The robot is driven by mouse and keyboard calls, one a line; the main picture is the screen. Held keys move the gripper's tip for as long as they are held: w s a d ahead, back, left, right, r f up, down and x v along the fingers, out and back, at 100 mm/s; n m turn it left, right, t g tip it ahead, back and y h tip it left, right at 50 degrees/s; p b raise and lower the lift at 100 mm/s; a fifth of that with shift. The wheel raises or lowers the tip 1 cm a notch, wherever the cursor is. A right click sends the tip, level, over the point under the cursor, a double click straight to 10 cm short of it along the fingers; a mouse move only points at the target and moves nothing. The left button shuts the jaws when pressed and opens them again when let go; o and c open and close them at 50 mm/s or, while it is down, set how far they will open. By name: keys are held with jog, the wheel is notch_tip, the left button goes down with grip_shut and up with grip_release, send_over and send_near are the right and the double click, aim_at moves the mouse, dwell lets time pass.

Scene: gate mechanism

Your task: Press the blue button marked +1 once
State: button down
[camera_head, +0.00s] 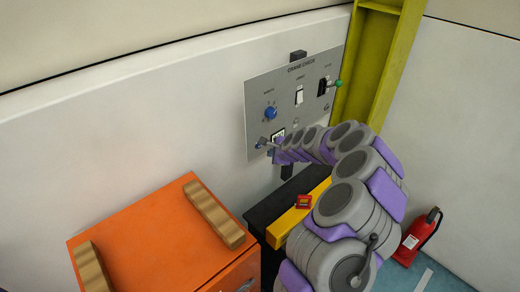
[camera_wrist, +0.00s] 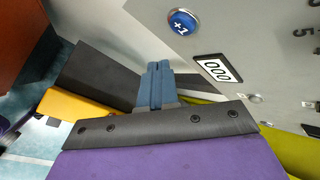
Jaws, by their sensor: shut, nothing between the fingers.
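The blue button marked +1 (camera_wrist: 183,23) is round with a pale metal rim and sits on the grey control panel (camera_wrist: 255,25), at the top of the wrist view. In the head view the small blue button (camera_head: 258,146) shows at the panel's lower left. The counter display (camera_wrist: 218,68) beside it reads 000. My gripper (camera_wrist: 158,66) is shut and empty, its blue fingers together below and left of the button in the wrist view, apart from it in the picture. In the head view my gripper (camera_head: 266,143) is close to the panel's lower left; contact cannot be told there.
The panel also carries a blue knob (camera_head: 271,113), a white switch (camera_head: 299,96) and a green-tipped lever (camera_head: 339,83). An orange cabinet (camera_head: 150,235) with wooden handles stands at the left. A yellow beam (camera_head: 285,228) lies below; a red extinguisher (camera_head: 414,240) stands right.

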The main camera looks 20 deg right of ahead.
jog(key=shift+w+a+r, duration=0.1)
jog(key=shift+w+a, duration=0.15)
jog(key=shift+w, duration=0.4)
jog(key=shift+w+a, duration=0.2)
jog(key=shift+w, duration=0.4)
dwell(1.2)
jog(key=shift+w+a, duration=0.2)
jog(key=shift+w, duration=0.15)
jog(key=shift+w+a, duration=0.15)
jog(key=shift+w, duration=0.25)
dwell(0.9)
jog(key=shift+s+r, duration=0.1)
jog(key=shift+s+d+p, duration=0.25)
jog(key=shift+s+p, duration=0.05)
jog(key=shift+s, duration=0.4)
jog(key=shift+s+d+p, duration=0.3)
jog(key=shift+s+p, duration=0.05)
jog(key=shift+s, duration=0.45)
jog(key=shift+s+d+p, duration=0.35)
jog(key=shift+s+p, duration=0.05)
jog(key=shift+s, duration=0.4)
jog(key=shift+s+d+p, duration=0.3)
jog(key=shift+s+p, duration=0.05)
jog(key=shift+s, duration=0.45)
